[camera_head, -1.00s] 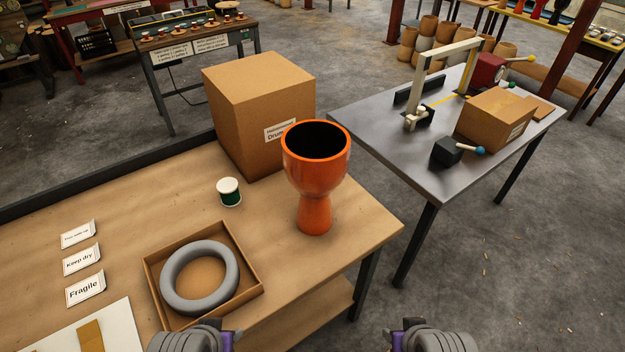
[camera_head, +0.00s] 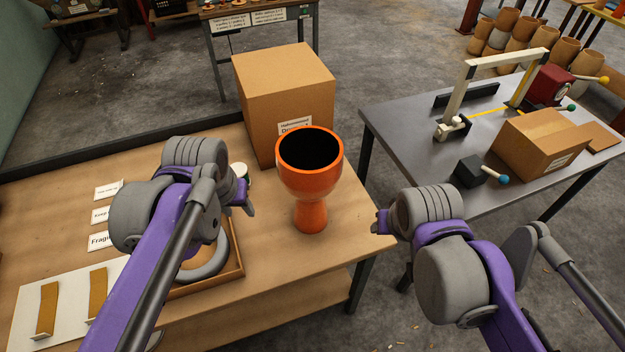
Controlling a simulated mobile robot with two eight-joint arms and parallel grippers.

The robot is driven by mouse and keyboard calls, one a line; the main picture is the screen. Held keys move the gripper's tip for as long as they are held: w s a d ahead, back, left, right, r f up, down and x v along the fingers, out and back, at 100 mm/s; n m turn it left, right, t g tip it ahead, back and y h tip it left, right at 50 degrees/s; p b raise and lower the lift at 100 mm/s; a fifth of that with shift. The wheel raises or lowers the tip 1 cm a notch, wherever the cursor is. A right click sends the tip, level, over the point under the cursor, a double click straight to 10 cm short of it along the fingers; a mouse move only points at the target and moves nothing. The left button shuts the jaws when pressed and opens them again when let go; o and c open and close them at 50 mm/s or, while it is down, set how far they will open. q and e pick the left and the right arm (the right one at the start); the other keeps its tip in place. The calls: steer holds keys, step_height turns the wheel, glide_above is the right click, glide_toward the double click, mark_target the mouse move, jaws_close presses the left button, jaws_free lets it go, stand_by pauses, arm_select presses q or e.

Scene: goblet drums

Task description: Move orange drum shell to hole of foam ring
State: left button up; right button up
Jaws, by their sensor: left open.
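The orange drum shell (camera_head: 311,178) stands upright on the wooden workbench (camera_head: 340,262), its wide dark mouth facing up. The grey foam ring (camera_head: 207,267) lies in a shallow cardboard tray (camera_head: 236,262) to the left of the drum. My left arm hides much of the ring and tray. My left gripper (camera_head: 244,192) is open and empty, left of the drum and apart from it. My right gripper (camera_head: 381,222) is right of the drum, near the bench's right edge, also apart from it. Its fingers are too small and edge-on to judge.
A large cardboard box (camera_head: 283,90) stands just behind the drum. Labels (camera_head: 108,190) and a white board (camera_head: 65,300) lie at left. A grey table (camera_head: 415,135) with a box stands at right, across a gap.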

steer(key=w+a+r, duration=0.5)
steer(key=w+r, duration=0.2)
arm_select(q)
steer(key=w+d+r+g, duration=0.1)
steer(key=w+d+r, duration=0.1)
steer(key=w, duration=0.3)
steer(key=w+d+r+g, duration=0.1)
steer(key=w+d+r, duration=0.1)
steer(key=w, duration=0.3)
steer(key=w+d+r+g, duration=0.1)
steer(key=w+d+r, duration=0.2)
steer(key=w+r, duration=0.1)
steer(key=shift+w+r, duration=0.3)
steer(key=shift+w, duration=0.55)
steer(key=shift+d, duration=0.25)
arm_select(e)
glide_toward(341, 149)
steer(key=w+f, duration=0.1)
steer(key=shift+a+f+g, duration=0.15)
steer(key=shift+g, duration=0.15)
arm_select(q)
step_height(341, 149, down, 11)
steer(key=shift+a+r, duration=0.1)
steer(key=shift+a, duration=0.05)
arm_select(e)
steer(key=x, duration=1.1)
arm_select(q)
jaws_close()
arm_select(e)
jaws_close()
